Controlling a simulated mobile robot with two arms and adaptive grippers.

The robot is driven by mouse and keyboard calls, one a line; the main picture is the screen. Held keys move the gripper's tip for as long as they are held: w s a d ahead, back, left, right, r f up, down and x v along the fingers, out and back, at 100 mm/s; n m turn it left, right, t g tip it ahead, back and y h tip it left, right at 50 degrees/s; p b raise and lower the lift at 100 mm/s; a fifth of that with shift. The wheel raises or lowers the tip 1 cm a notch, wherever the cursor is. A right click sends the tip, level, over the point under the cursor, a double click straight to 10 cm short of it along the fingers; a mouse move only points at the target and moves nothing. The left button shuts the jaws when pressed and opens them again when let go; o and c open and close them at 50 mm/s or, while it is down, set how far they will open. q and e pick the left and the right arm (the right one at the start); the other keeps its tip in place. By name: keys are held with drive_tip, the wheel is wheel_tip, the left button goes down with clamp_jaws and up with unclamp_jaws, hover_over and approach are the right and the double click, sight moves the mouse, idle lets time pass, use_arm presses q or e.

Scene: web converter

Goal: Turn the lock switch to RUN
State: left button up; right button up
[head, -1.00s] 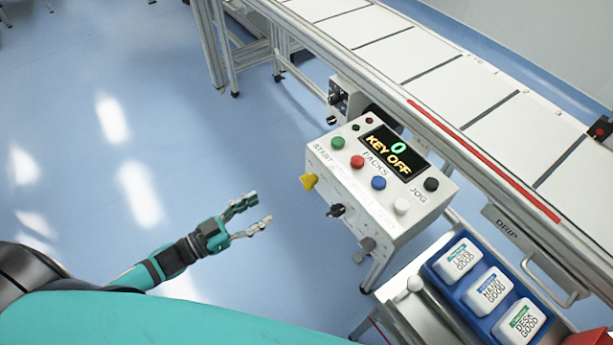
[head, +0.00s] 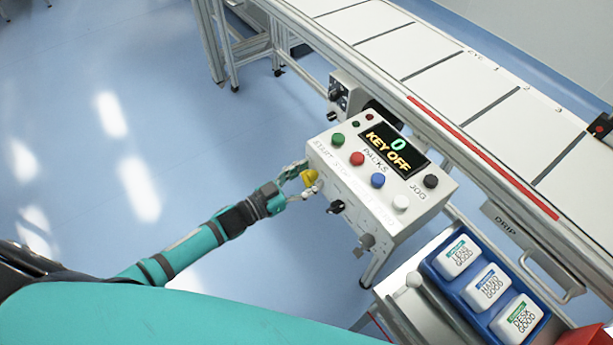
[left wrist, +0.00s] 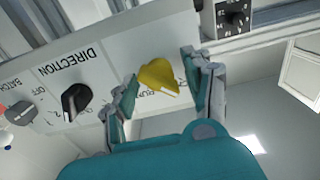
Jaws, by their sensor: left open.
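The yellow lock switch (head: 309,178) sits on the front face of the white control box (head: 345,185), at its left end. The box's display (head: 394,152) reads "0" and "KEY OFF". My left gripper (head: 298,181) is open at the yellow switch. In the left wrist view the yellow switch (left wrist: 158,76) lies between the two spread fingers of my left gripper (left wrist: 160,92), with gaps showing on both sides. Part of a label reading "RUN" shows beside the switch, partly hidden. My right gripper is not in view.
A black DIRECTION knob (left wrist: 76,101) and a grey BATCH knob (left wrist: 20,113) sit beside the yellow switch. Coloured buttons cover the box top. A conveyor (head: 440,70) runs behind; a blue tray (head: 440,274) with white packs stands at right.

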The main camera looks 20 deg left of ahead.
use_arm(q)
clamp_jaws()
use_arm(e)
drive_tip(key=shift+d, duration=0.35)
use_arm(q)
drive_tip(key=shift+m, duration=0.4)
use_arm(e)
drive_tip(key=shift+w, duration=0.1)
use_arm(q)
drive_tip(key=m, duration=0.4)
drive_tip(key=shift+s+f, duration=0.15)
drive_tip(key=m+b, duration=0.1)
drive_tip(key=m, duration=0.3)
drive_tip(key=shift+d+m, duration=0.15)
drive_tip(key=shift+m, duration=0.15)
drive_tip(key=m, duration=0.1)
drive_tip(key=m+b, duration=0.1)
drive_tip(key=m, duration=0.2)
drive_tip(key=shift+s+f+b, duration=0.1)
drive_tip(key=shift+f+b, duration=0.15)
drive_tip(key=shift+b, duration=0.15)
drive_tip(key=m+b, duration=0.1)
drive_tip(key=m, duration=0.2)
drive_tip(key=shift+m, duration=0.7)
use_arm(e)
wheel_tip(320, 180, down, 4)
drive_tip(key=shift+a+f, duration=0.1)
